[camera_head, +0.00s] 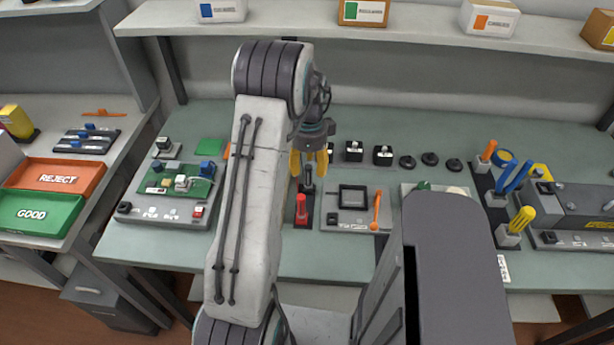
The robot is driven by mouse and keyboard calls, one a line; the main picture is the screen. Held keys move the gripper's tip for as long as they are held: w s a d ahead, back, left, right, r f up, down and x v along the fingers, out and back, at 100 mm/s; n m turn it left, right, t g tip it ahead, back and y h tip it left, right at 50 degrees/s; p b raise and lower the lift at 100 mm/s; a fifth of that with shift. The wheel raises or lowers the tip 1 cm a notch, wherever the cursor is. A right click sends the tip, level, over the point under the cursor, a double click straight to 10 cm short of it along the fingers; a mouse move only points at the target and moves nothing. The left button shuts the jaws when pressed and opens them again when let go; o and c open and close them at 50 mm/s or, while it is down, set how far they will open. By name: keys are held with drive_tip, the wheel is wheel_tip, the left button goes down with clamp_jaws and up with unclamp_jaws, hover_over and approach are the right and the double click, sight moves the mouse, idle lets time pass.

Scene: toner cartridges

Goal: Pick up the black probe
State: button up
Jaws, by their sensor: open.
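My gripper (308,162) points down over the middle of the table, its two yellow fingers apart. A black probe (308,177) stands upright in a dark holder (304,221), just below and between the fingertips. I cannot tell whether the fingers touch it. A red probe (301,209) stands in the same holder, nearer the front edge. My arm hides what lies just left of the holder.
A grey panel with an orange probe-like tool (376,210) lies right of the holder. A circuit board fixture (180,184) is at left. Small black parts (383,155) stand behind. Coloured-handled tools (517,220) stand at right. A shelf (400,28) runs above the back.

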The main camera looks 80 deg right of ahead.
sight(308, 176)
drive_tip(key=shift+f+p, duration=0.4)
drive_tip(key=shift+f, duration=1.65)
drive_tip(key=shift+c, duration=0.4)
clamp_jaws()
